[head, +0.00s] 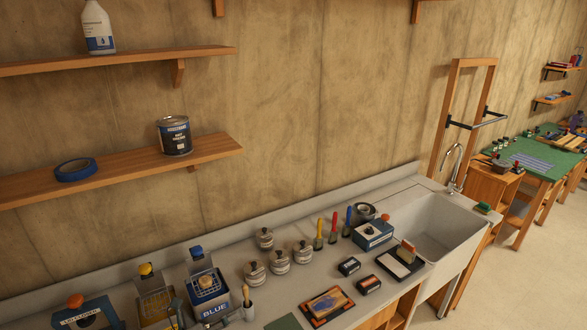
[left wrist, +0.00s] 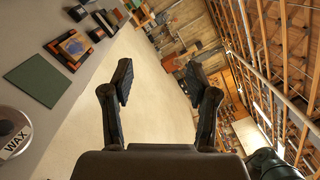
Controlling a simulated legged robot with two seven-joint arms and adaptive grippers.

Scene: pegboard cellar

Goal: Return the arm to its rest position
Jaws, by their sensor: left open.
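My left gripper (left wrist: 158,84) is open in the left wrist view, its two dark fingers spread wide. My right gripper is in neither view.
The bench (head: 290,300) carries lidded jars (head: 280,262), a blue box (head: 208,290), a framed tray (head: 327,305) and upright coloured tools (head: 333,228). A sink (head: 435,230) is at its right end. Wall shelves (head: 120,170) are above. Open floor (head: 525,260) lies right.

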